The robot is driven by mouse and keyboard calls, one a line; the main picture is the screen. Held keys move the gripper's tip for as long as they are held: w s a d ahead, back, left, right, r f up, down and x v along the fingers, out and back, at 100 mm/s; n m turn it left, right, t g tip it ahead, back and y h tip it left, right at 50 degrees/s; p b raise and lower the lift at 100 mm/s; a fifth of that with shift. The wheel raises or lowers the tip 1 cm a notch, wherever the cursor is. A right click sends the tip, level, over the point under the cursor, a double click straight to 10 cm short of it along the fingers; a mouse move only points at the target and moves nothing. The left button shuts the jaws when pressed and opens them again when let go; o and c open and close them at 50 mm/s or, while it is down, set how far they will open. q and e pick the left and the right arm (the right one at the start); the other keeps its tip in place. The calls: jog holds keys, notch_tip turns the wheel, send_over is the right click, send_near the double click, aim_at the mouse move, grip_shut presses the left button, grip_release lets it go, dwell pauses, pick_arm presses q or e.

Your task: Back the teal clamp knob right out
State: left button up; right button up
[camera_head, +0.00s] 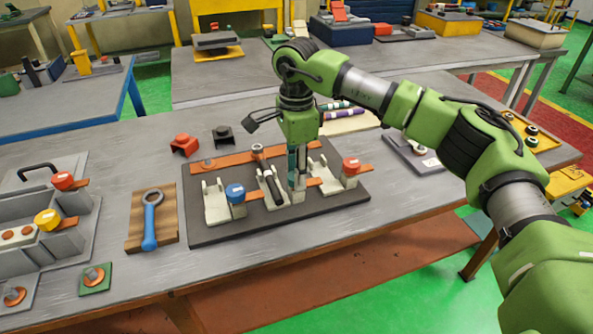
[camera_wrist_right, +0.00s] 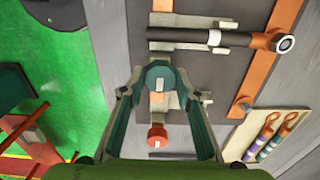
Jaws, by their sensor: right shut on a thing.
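The teal clamp knob (camera_wrist_right: 160,76) sits between the fingertips of my right gripper (camera_wrist_right: 160,85) in the right wrist view. In the head view my right gripper (camera_head: 298,181) points straight down over the middle clamp on the dark fixture plate (camera_head: 215,233), and its fingers hide most of the knob. The fingers are shut on the knob. A blue clamp knob (camera_head: 236,193) stands on the clamp to the left and a red clamp knob (camera_head: 351,166) on the clamp to the right. The red knob also shows in the right wrist view (camera_wrist_right: 157,137). My left gripper is not in view.
A black rod with a ring end (camera_head: 273,187) lies just left of my gripper. A copper bar (camera_head: 228,158) runs along the plate's back. A blue-handled ring spanner (camera_head: 150,222) lies on a wooden board at left. Red (camera_head: 185,145) and black (camera_head: 223,135) blocks stand behind the plate.

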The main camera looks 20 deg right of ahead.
jog(key=o, duration=1.1)
jog(key=shift+s+f, duration=0.2)
jog(key=shift+f, duration=0.15)
jog(key=shift+c, duration=0.2)
jog(key=shift+w+r, duration=0.1)
jog(key=shift+w, duration=0.05)
jog(key=shift+r, duration=0.4)
notch_tip(320, 180, up, 11)
jog(key=shift+r, duration=0.15)
